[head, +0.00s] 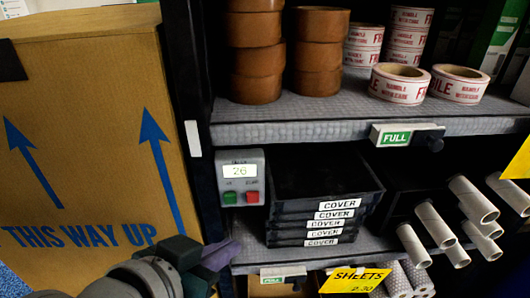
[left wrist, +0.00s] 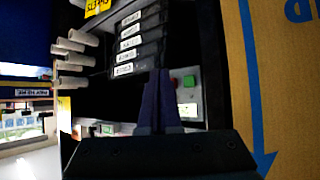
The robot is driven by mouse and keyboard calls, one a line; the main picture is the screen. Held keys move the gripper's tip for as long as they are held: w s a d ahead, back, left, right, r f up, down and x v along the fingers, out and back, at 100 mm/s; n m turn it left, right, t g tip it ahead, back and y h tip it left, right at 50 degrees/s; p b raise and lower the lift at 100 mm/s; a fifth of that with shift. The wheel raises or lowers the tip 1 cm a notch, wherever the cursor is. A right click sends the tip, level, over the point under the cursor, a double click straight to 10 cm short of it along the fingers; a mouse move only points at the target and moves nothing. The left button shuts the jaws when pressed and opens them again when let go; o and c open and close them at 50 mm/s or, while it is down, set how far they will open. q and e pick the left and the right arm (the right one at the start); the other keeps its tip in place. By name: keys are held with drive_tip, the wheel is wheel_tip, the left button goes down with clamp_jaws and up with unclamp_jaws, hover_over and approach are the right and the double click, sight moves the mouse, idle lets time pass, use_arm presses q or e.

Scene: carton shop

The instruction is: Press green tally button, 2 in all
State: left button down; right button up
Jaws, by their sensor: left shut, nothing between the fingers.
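The grey tally box (head: 241,172) hangs on the shelf post, and its display reads 26. Its green button (head: 229,198) is at the lower left, beside the red button (head: 252,197). The green button also shows in the left wrist view (left wrist: 189,81), just right of my fingertips. My left gripper (head: 222,252) is shut and empty, below the tally box in the head view and apart from the green button there. Its closed purple fingers show in the left wrist view (left wrist: 159,74). The exact gap in depth is unclear. My right gripper is not in view.
A large carton (head: 90,130) stands left of the shelf post. Stacked black COVER trays (head: 320,222) sit right of the tally box. Tape rolls (head: 257,50) fill the shelf above, and cardboard tubes (head: 435,225) lie at the right. A yellow SHEETS label (head: 355,280) is below.

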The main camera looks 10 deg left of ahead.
sight(237, 204)
use_arm(q)
drive_tip(key=w+a+b, duration=0.1)
drive_tip(key=w+b, duration=0.1)
drive_tip(key=w, duration=0.4)
drive_tip(key=shift+a, duration=0.3)
idle(1.8)
drive_tip(key=shift+w+a, duration=0.15)
drive_tip(key=shift+w, duration=0.2)
drive_tip(key=shift+w+a, duration=0.1)
drive_tip(key=shift+w, duration=0.35)
idle(0.6)
drive_tip(key=shift+s, duration=0.1)
drive_tip(key=shift+s+d+p, duration=0.25)
drive_tip(key=shift+s+p, duration=0.35)
drive_tip(key=shift+s, duration=0.15)
